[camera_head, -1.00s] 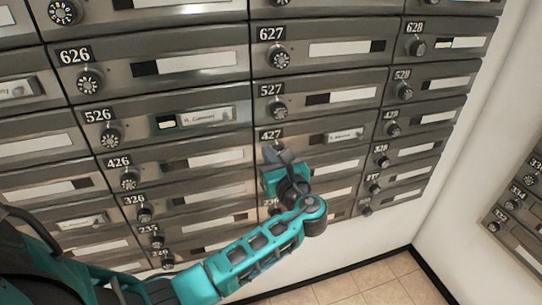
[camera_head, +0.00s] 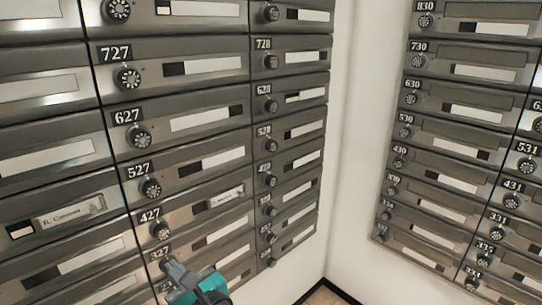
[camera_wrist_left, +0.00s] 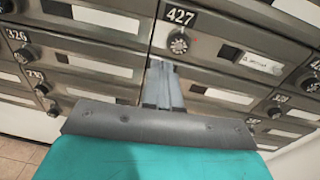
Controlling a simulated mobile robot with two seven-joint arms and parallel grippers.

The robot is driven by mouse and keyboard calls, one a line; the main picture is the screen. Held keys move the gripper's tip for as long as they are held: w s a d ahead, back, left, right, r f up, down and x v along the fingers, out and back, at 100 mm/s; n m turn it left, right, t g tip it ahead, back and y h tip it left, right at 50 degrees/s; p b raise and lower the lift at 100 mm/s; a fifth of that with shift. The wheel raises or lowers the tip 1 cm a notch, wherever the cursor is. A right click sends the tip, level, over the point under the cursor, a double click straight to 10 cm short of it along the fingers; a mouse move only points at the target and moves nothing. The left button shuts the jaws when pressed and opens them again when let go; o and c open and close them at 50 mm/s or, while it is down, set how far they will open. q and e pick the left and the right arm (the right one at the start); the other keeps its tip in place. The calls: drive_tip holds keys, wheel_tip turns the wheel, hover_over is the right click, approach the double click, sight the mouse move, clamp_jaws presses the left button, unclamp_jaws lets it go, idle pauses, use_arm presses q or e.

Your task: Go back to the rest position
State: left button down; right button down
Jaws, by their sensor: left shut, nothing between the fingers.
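My left gripper (camera_head: 174,268) shows at the bottom of the head view, grey fingers on a teal body. It is in front of the mailboxes, close to the box marked 327, below box 427 (camera_head: 205,206). In the left wrist view the gripper's fingers (camera_wrist_left: 163,84) are together with nothing between them, just below the dial of box 427 (camera_wrist_left: 222,48). I cannot tell whether the fingertips touch the mailbox face. The rest of the left arm is out of the head view. My right gripper is in neither view.
A wall of metal mailboxes (camera_head: 205,119) with dials fills the left and middle. A second bank (camera_head: 455,146) stands on the right wall. A bare white wall corner (camera_head: 352,180) lies between them. A bit of tiled floor (camera_head: 322,296) shows at the bottom.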

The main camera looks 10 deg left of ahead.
use_arm(q)
drive_tip(key=s+d+f+n+h, duration=0.1)
drive_tip(key=s+f+n+h, duration=0.15)
drive_tip(key=f, duration=0.25)
drive_tip(key=s+d+f+n+g+h, duration=0.1)
drive_tip(key=f+n+h, duration=0.1)
drive_tip(key=f+h, duration=0.25)
drive_tip(key=s+d+f+n+h, duration=0.1)
drive_tip(key=s+f+n+h, duration=0.1)
drive_tip(key=f, duration=0.4)
drive_tip(key=s+d+f+n+t+h, duration=0.1)
drive_tip(key=s+n+h, duration=0.6)
drive_tip(key=n, duration=0.9)
wheel_tip(320, 180, down, 2)
drive_tip(key=shift+s+d, duration=0.7)
drive_tip(key=shift+s, duration=0.5)
